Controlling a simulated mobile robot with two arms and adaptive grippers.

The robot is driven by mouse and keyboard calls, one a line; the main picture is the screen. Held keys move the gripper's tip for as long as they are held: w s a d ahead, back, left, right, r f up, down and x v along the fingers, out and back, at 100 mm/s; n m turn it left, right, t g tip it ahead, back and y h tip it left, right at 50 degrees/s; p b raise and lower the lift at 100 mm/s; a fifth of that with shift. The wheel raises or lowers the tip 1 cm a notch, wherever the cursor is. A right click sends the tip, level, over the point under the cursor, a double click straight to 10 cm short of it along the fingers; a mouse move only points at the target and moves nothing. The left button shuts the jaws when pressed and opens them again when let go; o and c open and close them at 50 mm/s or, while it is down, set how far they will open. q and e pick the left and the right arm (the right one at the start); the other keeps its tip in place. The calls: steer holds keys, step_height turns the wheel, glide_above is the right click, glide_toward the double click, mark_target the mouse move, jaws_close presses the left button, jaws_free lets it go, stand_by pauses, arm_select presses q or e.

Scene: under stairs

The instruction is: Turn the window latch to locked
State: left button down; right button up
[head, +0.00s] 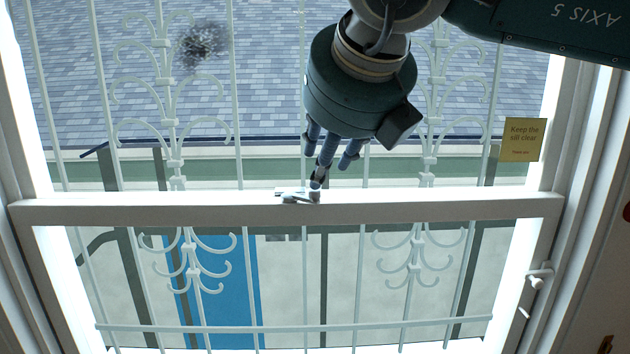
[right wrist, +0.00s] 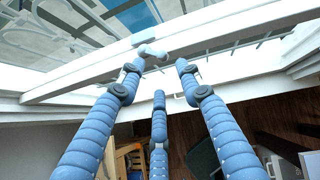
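The window latch (head: 298,196) is a small pale piece on top of the white meeting rail (head: 430,208) near its middle. In the right wrist view the latch (right wrist: 152,53) shows a rounded lever beside a bluish plate. Whether it is locked I cannot tell. My right gripper (head: 322,168) comes down from the upper right, with its fingertips at the latch's right end in the head view. In the right wrist view its three blue fingers (right wrist: 158,76) are spread, with the lever just past and between the two upper tips; contact is unclear. My left gripper is not in view.
A metal scroll grille (head: 175,150) stands behind the glass. A yellow "Keep the sill clear" note (head: 524,139) is on the right. A white catch (head: 538,276) sits on the right frame. Wooden furniture (right wrist: 130,160) stands below in the right wrist view.

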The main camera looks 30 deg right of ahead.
steer(key=p+x, duration=0.2)
steer(key=x, duration=0.7)
steer(key=shift+d+p, duration=0.15)
steer(key=shift+p, duration=0.25)
steer(key=shift+w, duration=0.1)
steer(key=shift+c, duration=0.5)
